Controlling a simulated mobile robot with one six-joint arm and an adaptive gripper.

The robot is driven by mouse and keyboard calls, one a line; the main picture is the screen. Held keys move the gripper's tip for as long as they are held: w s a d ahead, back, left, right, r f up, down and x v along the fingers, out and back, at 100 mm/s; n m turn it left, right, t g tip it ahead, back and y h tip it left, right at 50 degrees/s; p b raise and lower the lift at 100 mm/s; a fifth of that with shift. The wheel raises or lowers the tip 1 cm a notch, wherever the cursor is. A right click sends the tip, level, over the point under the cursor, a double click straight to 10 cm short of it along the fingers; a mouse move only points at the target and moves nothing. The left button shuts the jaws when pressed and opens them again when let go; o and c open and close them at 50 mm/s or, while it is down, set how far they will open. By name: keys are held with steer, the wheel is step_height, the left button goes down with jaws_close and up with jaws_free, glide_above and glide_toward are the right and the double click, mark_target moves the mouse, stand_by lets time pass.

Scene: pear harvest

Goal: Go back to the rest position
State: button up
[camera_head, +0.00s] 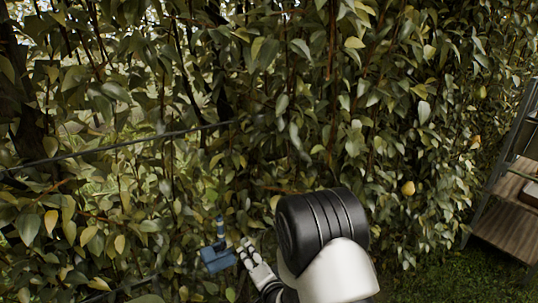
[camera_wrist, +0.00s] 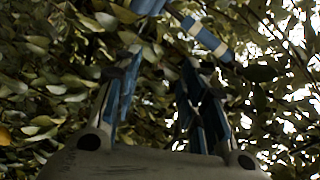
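My gripper (camera_wrist: 160,68) shows in the wrist view with its two blue-and-dark fingers apart. I see no fruit between them, only leaves beyond. In the head view, my black and white arm rises from the bottom centre in front of the foliage. The gripper end (camera_head: 232,258) is low, left of the arm, close to the leaves. Its blue part shows there, but the fingers are too small to read.
A dense leafy hedge (camera_head: 290,90) fills most of the head view. A thin wire (camera_head: 130,145) crosses its left side. A shelf rack (camera_head: 506,232) stands at the right edge. Grass (camera_head: 440,275) lies open at the lower right. A blue-and-white bar (camera_wrist: 205,38) crosses above the fingers.

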steer(key=s+d+r+n+g+h, duration=0.2)
steer(key=s+d+r, duration=0.2)
steer(key=d+r, duration=0.3)
steer(key=s+d+r+n+g+h, duration=0.2)
steer(key=s+d+r+h, duration=0.1)
steer(key=d+r, duration=0.4)
steer(key=s+d+r+n+g, duration=0.1)
steer(key=s+d, duration=0.1)
steer(key=s, duration=0.7)
steer(key=s+d+r+n+g+h, duration=0.1)
steer(key=s+r+n+g, duration=0.1)
steer(key=s, duration=0.8)
steer(key=s+d+r+n+g, duration=0.1)
steer(key=s+d+r+g, duration=0.1)
steer(key=s, duration=0.7)
steer(key=shift+s+d+r+n+b, duration=0.25)
steer(key=shift+d+n+b, duration=0.05)
steer(key=shift+n+b, duration=0.15)
steer(key=shift+c, duration=0.6)
steer(key=shift+a, duration=0.15)
